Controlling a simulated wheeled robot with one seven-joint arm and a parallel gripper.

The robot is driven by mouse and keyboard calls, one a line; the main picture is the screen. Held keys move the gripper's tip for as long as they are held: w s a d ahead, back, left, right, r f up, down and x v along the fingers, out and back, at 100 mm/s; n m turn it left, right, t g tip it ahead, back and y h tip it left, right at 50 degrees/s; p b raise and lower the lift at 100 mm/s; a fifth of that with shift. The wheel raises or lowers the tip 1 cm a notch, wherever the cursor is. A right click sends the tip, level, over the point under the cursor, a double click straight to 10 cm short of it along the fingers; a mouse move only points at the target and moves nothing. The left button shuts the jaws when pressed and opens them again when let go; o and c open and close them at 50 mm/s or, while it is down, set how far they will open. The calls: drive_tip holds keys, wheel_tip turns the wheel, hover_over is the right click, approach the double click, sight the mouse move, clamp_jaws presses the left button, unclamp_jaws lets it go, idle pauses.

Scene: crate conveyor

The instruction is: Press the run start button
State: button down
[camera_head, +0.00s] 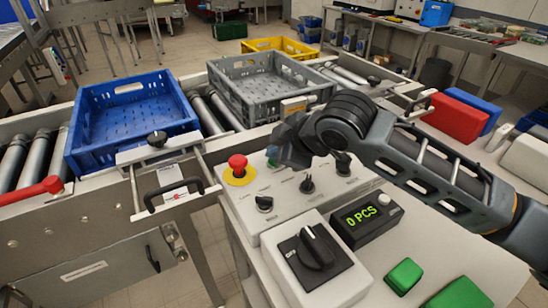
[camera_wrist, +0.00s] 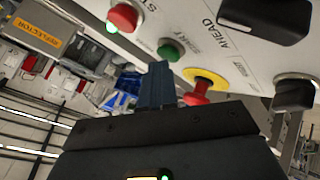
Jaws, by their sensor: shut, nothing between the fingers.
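The green start button (camera_wrist: 171,49) sits on the pale control panel (camera_wrist: 235,75), with the word START printed beside it. In the head view only a sliver of green (camera_head: 271,163) shows beside my gripper (camera_head: 280,155), which hides most of it. In the wrist view my gripper (camera_wrist: 158,68) is shut and empty, its fingertips close to the green button. I cannot tell whether they touch it. A red button (camera_wrist: 124,17) is beside the green one, with a green light near it.
A red emergency stop (camera_head: 238,166) on a yellow base stands left of my gripper. Black rotary knobs (camera_head: 264,203) are on the panel. A display (camera_head: 362,216) reads 0 PCS. Blue (camera_head: 130,88) and grey (camera_head: 258,68) crates sit on the roller conveyor behind.

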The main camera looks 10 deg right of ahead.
drive_tip(key=shift+r+p, duration=0.5)
drive_tip(key=shift+r, duration=0.25)
drive_tip(key=shift+r+p, duration=1.8)
drive_tip(key=shift+r, duration=0.75)
drive_tip(key=shift+s+f, duration=0.1)
